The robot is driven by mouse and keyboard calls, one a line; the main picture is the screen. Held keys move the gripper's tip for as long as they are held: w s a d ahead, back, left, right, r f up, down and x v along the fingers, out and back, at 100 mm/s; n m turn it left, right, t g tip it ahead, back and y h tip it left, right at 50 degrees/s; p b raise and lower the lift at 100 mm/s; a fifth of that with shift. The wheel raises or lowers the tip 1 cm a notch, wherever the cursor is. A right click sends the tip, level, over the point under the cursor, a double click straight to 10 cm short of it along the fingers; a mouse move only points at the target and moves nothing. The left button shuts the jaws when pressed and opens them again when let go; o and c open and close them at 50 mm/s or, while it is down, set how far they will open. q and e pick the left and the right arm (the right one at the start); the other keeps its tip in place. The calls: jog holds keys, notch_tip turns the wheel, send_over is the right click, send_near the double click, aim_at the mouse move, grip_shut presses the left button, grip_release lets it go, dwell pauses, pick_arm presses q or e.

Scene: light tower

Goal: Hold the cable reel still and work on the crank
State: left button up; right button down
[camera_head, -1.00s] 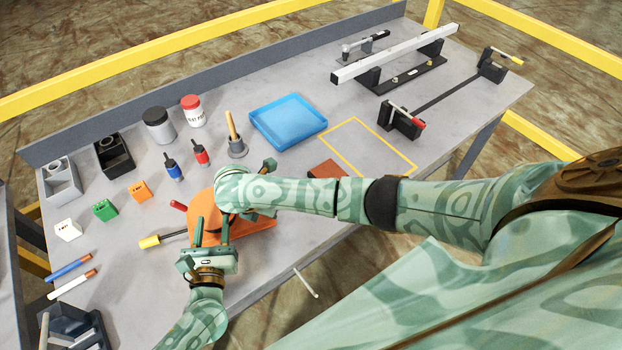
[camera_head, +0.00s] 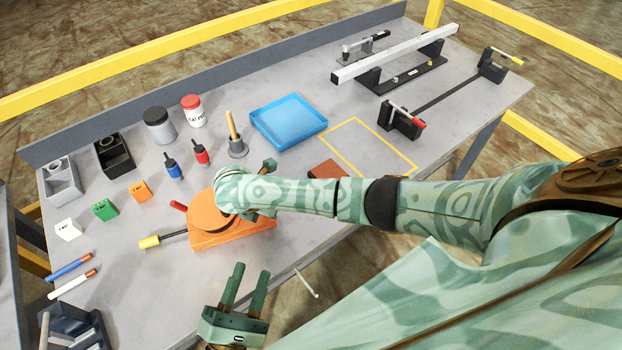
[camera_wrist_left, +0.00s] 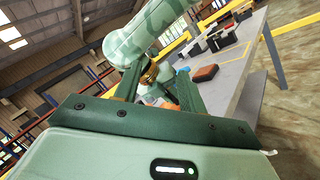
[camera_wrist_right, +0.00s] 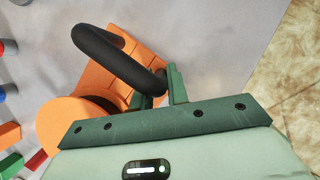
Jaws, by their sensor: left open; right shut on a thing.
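The orange cable reel (camera_head: 210,235) sits on the bench near its front edge, partly hidden by my right forearm. A crank with a yellow grip (camera_head: 150,242) on a dark rod sticks out from its left side. In the right wrist view the reel's black tube handle (camera_wrist_right: 115,55) rises over the orange body. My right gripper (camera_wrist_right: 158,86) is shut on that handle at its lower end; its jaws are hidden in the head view. My left gripper (camera_head: 250,274) is open and empty, off the bench's front edge and apart from the reel.
A red-tipped part (camera_head: 178,206) shows beside the reel. Small bottles, a blue tray (camera_head: 288,121) and coloured blocks (camera_head: 105,210) stand farther back. Two markers (camera_head: 70,268) lie at the left, above a dark bin (camera_head: 70,325).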

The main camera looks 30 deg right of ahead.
pick_arm(q)
jog(key=s+d+r+m+g+h, duration=0.2)
jog(key=s+m+g, duration=0.3)
jog(key=m, duration=0.4)
jog(key=s+d+r+m+g+h, duration=0.2)
jog(key=s+d+m+g+h, duration=0.2)
jog(key=m+g, duration=0.3)
jog(key=s+m, duration=0.1)
jog(key=m, duration=0.2)
jog(key=shift+s+d+r+g, duration=0.15)
jog(key=shift+d+r+g, duration=0.15)
jog(key=shift+g, duration=0.1)
